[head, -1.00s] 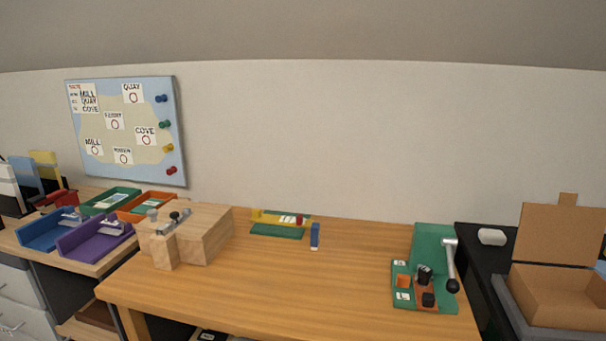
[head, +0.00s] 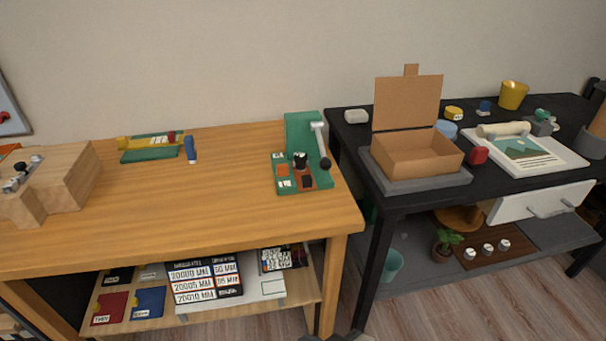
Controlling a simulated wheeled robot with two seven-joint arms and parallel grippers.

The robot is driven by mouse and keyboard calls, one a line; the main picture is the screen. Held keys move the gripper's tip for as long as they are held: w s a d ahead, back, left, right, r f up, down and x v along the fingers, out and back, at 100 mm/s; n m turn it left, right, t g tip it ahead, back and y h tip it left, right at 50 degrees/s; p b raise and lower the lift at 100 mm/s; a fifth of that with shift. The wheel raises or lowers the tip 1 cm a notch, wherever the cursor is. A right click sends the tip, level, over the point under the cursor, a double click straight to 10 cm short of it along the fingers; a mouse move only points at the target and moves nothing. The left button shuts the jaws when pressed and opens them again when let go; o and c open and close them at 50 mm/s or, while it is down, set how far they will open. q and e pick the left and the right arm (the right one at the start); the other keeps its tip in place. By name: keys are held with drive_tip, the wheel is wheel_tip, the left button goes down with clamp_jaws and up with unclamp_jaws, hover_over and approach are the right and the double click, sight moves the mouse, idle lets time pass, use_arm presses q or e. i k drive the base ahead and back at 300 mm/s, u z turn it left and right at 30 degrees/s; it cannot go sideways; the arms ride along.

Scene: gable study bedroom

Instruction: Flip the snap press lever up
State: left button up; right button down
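The snap press (head: 302,157) stands near the right end of the wooden table in the head view. It has a green base and a green upright back plate. Its lever (head: 319,142) is a light metal bar with a black ball knob (head: 325,164). The lever slopes down from the top of the back plate, with the knob low at the right side of the base. A black plunger, an orange square and white labels show on the base. Neither of my grippers is in view.
The wooden table (head: 225,217) is clear in front of the press. A wooden block fixture (head: 62,180) and a green board with a yellow piece (head: 150,146) stand to the left. A black desk to the right holds an open cardboard box (head: 415,155). A shelf below holds labelled items.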

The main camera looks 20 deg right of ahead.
sight(324, 164)
drive_tip(key=u, duration=0.1)
drive_tip(key=i, duration=0.4)
drive_tip(key=z, duration=1.15)
